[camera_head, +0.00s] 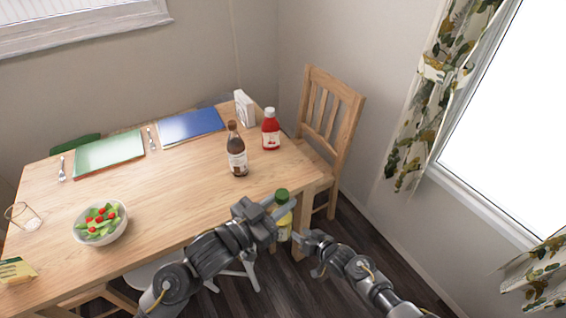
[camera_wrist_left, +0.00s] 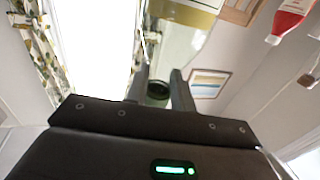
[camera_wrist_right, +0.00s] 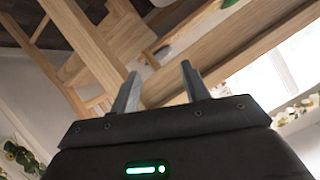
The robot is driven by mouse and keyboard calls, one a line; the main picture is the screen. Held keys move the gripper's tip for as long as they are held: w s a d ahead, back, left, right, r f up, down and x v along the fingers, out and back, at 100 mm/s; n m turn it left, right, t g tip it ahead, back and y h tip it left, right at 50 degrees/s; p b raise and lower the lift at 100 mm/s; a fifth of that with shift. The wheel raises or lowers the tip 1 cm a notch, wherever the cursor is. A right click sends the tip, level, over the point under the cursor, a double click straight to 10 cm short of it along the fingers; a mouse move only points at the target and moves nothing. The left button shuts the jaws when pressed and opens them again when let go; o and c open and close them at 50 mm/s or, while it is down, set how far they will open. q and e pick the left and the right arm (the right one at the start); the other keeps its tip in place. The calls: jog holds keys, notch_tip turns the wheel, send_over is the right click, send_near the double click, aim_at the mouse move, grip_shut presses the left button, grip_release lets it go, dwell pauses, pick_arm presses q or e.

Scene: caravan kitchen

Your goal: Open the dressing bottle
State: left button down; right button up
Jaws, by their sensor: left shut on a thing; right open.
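The dressing bottle, with a green cap and yellow label (camera_head: 284,229), hangs upright in the air beside the table's near right edge. My left gripper (camera_head: 281,207) is shut on its upper part, just below or at the cap. In the left wrist view the dark round cap (camera_wrist_left: 157,91) shows between the fingertips, with the pale translucent body (camera_wrist_left: 176,50) beyond it. My right gripper (camera_head: 306,253) is open and empty, lower and just right of the bottle. In the right wrist view nothing is between its spread fingers (camera_wrist_right: 160,82).
The wooden table (camera_head: 185,185) holds a brown bottle (camera_head: 237,160), a red bottle (camera_head: 270,134), a salad bowl (camera_head: 99,236), a glass (camera_head: 24,217) and placemats. A wooden chair (camera_head: 330,110) stands at the right end. Floor right of the table looks open.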

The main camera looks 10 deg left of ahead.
jog(key=w+a+r+n+g+y, duration=0.1)
jog(key=w+a+r+n+y, duration=0.15)
jog(key=a+r, duration=0.65)
jog(key=w+a+r+n+g+y, duration=0.2)
jog(key=w+a+r+y, duration=0.15)
jog(key=r, duration=1.15)
jog(key=s+a+r+n+g, duration=0.3)
jog(key=s+a+r+g, duration=0.15)
jog(key=r, duration=0.35)
jog(key=s+a+r+n+g, duration=0.35)
jog(key=s+a+r, duration=0.25)
jog(key=r, duration=0.2)
jog(key=s+r+g+h, duration=0.2)
jog(key=s+h, duration=0.1)
jog(key=s, duration=0.2)
notch_tip(320, 180, up, 2)
jog(key=m+t+h, duration=0.4)
jog(key=m+h, duration=0.3)
jog(key=h, duration=0.5)
send_over(282, 194)
jog(key=shift+d, duration=0.15)
jog(key=shift+f, duration=3.95)
